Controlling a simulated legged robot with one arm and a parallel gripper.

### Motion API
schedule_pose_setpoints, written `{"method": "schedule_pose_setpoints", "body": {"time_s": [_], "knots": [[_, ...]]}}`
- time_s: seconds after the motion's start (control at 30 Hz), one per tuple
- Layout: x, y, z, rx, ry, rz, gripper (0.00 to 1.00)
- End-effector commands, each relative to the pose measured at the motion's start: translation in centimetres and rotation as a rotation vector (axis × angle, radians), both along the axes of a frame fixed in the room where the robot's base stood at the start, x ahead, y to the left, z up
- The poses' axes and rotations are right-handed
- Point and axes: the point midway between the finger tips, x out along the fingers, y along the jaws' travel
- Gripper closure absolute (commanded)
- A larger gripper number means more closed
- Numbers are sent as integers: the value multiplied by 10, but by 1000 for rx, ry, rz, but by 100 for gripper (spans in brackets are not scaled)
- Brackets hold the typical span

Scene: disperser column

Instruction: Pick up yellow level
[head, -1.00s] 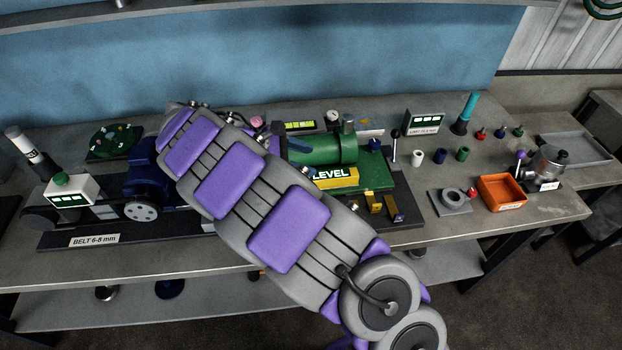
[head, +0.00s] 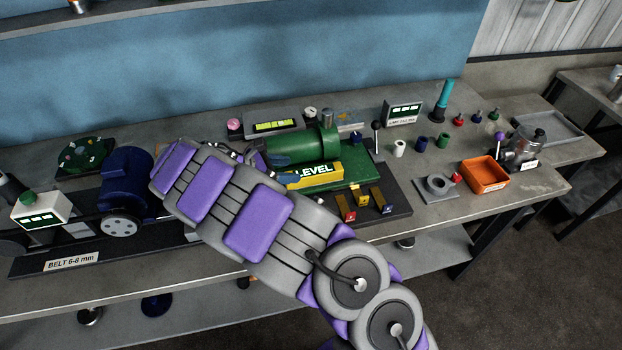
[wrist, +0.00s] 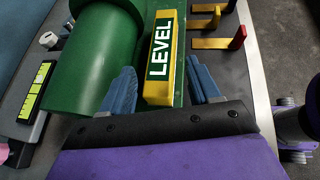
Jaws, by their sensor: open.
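The yellow level (head: 322,174) is a yellow bar with a green panel reading LEVEL. It lies along the front of the green cylinder (head: 300,146) on a green base. The level (wrist: 161,58) also shows in the wrist view, running away from me just beyond my gripper. My gripper (wrist: 162,82) is open, with one blue finger on each side of the level's near end. The fingers look apart from it; whether they reach down to its height I cannot tell. In the head view my arm hides part of the level's left end and most of the gripper.
Brass brackets with coloured ends (head: 362,203) stand in front of the level. A black-knobbed lever (head: 376,138) stands to its right. An orange bin (head: 486,174) and a grey ring block (head: 437,187) sit farther right.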

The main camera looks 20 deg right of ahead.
Motion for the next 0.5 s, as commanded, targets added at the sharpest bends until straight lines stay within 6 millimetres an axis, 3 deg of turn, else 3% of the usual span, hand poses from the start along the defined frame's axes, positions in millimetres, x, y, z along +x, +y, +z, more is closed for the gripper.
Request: {"method": "schedule_pose_setpoints", "body": {"time_s": [0.5], "knots": [[8,-36,-27,-2,1,-3,38]]}}
